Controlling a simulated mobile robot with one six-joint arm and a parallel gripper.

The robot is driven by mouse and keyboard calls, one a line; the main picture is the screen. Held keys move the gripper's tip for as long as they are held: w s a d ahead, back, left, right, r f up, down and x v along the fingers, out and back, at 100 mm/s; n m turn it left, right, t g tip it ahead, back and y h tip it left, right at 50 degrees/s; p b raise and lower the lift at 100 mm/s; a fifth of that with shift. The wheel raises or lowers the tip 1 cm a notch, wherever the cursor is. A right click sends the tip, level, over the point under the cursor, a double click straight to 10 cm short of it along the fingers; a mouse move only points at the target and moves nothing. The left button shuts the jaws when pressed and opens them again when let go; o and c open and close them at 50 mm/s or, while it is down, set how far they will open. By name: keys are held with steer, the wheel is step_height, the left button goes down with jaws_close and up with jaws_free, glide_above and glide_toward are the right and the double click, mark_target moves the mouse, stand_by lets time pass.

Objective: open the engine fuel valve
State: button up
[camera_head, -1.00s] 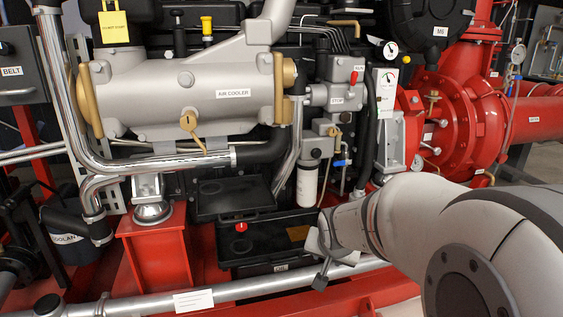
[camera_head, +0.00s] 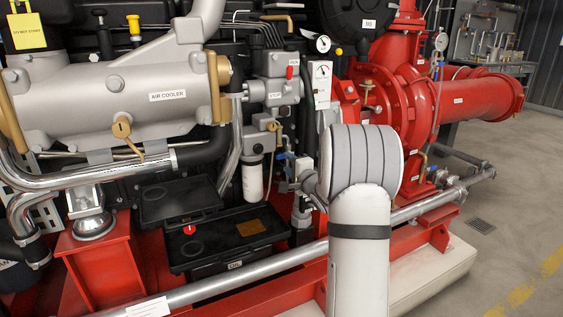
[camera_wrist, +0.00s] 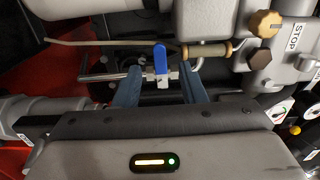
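A small valve with a blue lever handle (camera_wrist: 160,60) sits on a thin metal pipe in the wrist view. Its label, if any, is not visible, so I cannot confirm that it is the fuel valve. My gripper (camera_wrist: 160,86) is open and empty, with one finger on each side of the handle's lower end. I cannot tell how deep the handle is between the fingers, and no contact shows. In the head view a small blue part (camera_head: 281,155) shows below the grey STOP block, and my gripper (camera_head: 302,180) is close to it, partly hidden by my arm.
A brass-coloured cylinder (camera_wrist: 207,50) and a brown knob (camera_wrist: 264,23) lie close to the right of the handle. A white filter (camera_head: 252,181) hangs left of my gripper. A long grey pipe (camera_head: 230,285) runs along the red base. Open floor (camera_head: 510,240) lies at the right.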

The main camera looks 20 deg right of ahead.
mark_target(282, 157)
steer(key=shift+w+a+b, duration=0.1)
steer(key=shift+w+b, duration=0.45)
steer(key=shift+w, duration=1.8)
